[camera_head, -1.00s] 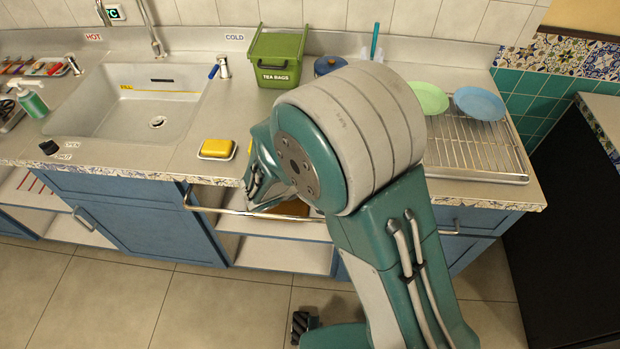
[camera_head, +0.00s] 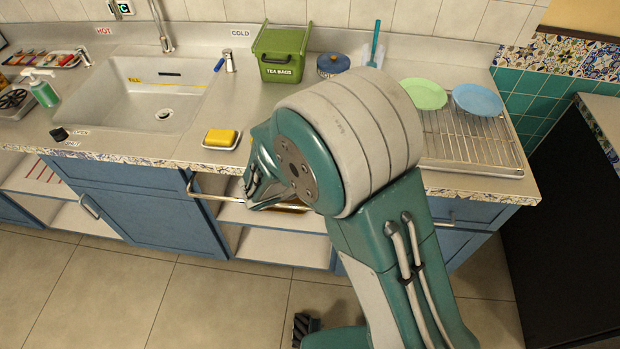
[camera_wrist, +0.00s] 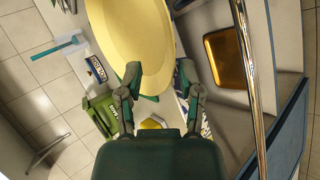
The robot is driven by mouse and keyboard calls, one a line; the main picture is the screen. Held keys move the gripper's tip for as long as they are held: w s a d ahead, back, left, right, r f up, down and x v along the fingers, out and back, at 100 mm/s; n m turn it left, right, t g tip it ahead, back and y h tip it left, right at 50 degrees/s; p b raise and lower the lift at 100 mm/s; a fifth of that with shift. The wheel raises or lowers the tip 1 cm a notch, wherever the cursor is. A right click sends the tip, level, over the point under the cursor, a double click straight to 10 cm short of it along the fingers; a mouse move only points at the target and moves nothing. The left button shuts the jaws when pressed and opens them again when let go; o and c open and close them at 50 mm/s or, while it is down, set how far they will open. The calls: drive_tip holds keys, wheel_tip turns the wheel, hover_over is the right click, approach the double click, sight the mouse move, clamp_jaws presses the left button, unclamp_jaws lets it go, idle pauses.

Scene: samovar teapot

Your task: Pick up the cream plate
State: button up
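The cream plate (camera_wrist: 130,35) fills the upper middle of the wrist view, close to the camera, with its broad face showing and its top cut off by the frame. My gripper (camera_wrist: 160,72) has its two fingers spread well apart. The left finger overlaps the plate's near part, and the right finger is just beyond its right edge. I cannot tell whether either finger touches it. In the head view, my gripper (camera_head: 255,190) is partly hidden by my arm at the counter's front edge, and I cannot make out the cream plate there.
A green plate (camera_head: 425,93) and a blue plate (camera_head: 478,99) stand at the wire rack (camera_head: 475,145). A green tea bags bin (camera_head: 280,52), a blue pot (camera_head: 332,64), a yellow sponge (camera_head: 221,137) and a sink (camera_head: 120,95) are on the counter. A metal rail (camera_head: 215,197) runs along the front.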

drive_tip(key=shift+r, duration=0.1)
drive_tip(key=v, duration=1.1)
drive_tip(key=shift+s+a+r, duration=0.2)
drive_tip(key=shift+s, duration=0.1)
drive_tip(key=shift+c, duration=0.3)
